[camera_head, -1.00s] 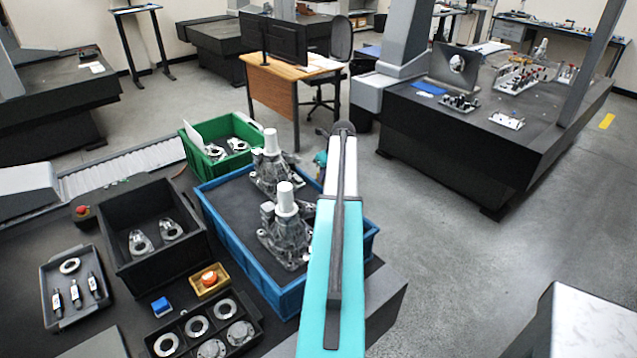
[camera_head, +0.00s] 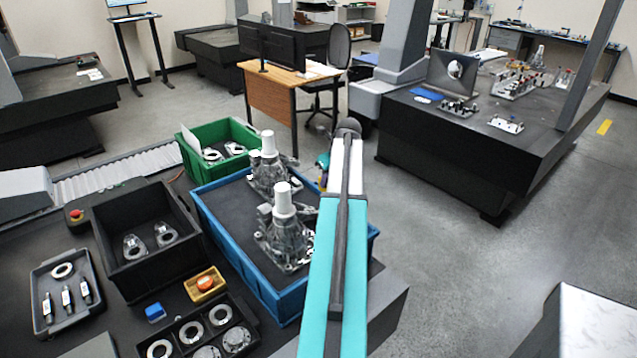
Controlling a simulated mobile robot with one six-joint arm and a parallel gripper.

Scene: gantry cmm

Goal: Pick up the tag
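I cannot identify the tag with certainty. A thin white card (camera_head: 192,145) stands tilted at the left side of the green bin (camera_head: 216,133); I cannot tell whether it is the tag. My teal and white arm (camera_head: 324,270) reaches up from the bottom middle, right of the blue crate (camera_head: 237,264), and ends in view at a dark rounded joint. My gripper's fingers are not visible, so what they hold is hidden. Small coloured shapes (camera_head: 322,168) show just left of the arm, too small and partly covered to name.
The blue crate holds two grey castings with white cylinders (camera_head: 283,203). Open floor (camera_head: 440,260) lies to the right.

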